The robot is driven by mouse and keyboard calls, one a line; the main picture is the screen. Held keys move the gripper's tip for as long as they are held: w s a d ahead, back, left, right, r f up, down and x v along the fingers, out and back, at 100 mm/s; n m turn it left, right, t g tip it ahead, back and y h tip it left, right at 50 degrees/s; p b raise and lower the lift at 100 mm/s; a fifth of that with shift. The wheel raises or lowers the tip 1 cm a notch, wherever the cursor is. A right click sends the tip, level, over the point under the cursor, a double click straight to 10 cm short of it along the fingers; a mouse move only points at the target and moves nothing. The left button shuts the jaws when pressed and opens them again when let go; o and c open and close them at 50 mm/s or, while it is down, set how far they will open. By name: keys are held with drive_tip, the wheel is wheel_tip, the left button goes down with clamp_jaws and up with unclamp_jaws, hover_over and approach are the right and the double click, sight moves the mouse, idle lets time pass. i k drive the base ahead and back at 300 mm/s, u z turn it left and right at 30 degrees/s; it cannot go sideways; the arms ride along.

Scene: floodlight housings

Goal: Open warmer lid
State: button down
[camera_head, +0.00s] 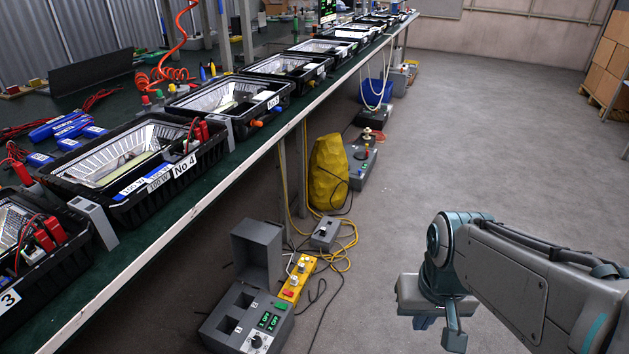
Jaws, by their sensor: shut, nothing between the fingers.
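A grey warmer box (222,326) stands on the floor below the bench, at the bottom of the view. Its lid (258,252) stands upright at the back, clear of the top, and two dark square openings show in the box.
A yellow switch strip (297,277) and a grey control box (325,233) with loose cables lie beside the warmer. A yellow sack (328,172) stands behind. The bench edge (205,203) with floodlight housings runs along the left. The floor (480,150) is clear.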

sight(257, 246)
drive_tip(key=u, duration=0.1)
drive_tip(key=i, duration=0.65)
drive_tip(key=u, duration=0.75)
drive_tip(key=i, duration=0.4)
drive_tip(key=u, duration=0.4)
